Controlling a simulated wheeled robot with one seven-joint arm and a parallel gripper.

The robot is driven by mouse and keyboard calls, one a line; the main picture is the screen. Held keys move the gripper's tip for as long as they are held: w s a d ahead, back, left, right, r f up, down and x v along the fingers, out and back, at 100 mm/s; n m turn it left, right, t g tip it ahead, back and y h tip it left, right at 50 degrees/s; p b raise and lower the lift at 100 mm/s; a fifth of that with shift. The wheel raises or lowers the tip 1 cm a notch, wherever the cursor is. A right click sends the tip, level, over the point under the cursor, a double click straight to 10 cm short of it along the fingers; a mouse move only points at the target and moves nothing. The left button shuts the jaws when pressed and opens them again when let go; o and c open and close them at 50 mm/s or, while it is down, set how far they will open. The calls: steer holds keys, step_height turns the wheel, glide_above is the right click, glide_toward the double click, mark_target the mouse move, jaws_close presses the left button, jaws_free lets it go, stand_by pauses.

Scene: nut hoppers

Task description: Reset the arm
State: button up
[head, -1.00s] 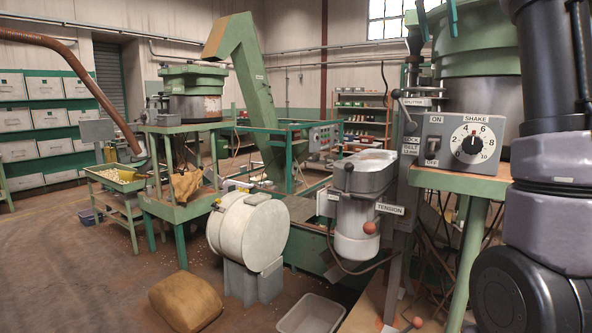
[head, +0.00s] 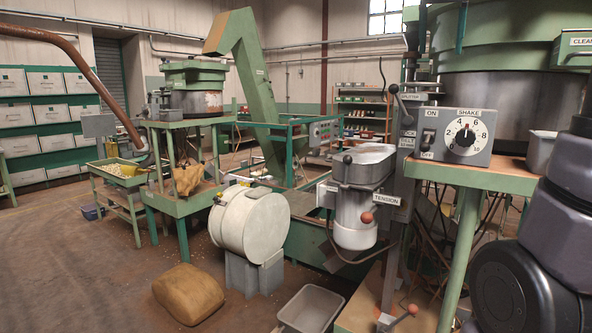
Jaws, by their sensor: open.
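My arm shows as dark and grey links at the right edge of the head view, low in the frame. My gripper is outside the picture, so its jaws and anything near them cannot be seen. In front of the arm stands a green machine with a grey control box (head: 459,136), which has an ON/OFF switch and a SHAKE dial. A grey and white unit labelled TENSION (head: 357,198), with a reddish ball knob, is mounted to the left of the box.
A white drum (head: 249,225) stands left of centre. A brown sack (head: 187,294) and a grey bin (head: 311,309) lie on the floor. A green table edge (head: 470,176) is close to my arm. The floor at the left is clear.

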steer(key=s+a+f+n+t+y, duration=0.1)
steer(key=s+a+f, duration=0.3)
steer(key=s+f, duration=0.4)
steer(key=s+a+f+n+t+y, duration=0.2)
steer(key=s+a+f+y, duration=0.1)
steer(key=s+f, duration=0.5)
step_height(320, 180, down, 4)
steer(key=shift+a+r, duration=0.15)
steer(key=shift+a, duration=0.4)
steer(key=shift+s, duration=0.1)
steer(key=shift+c, duration=0.3)
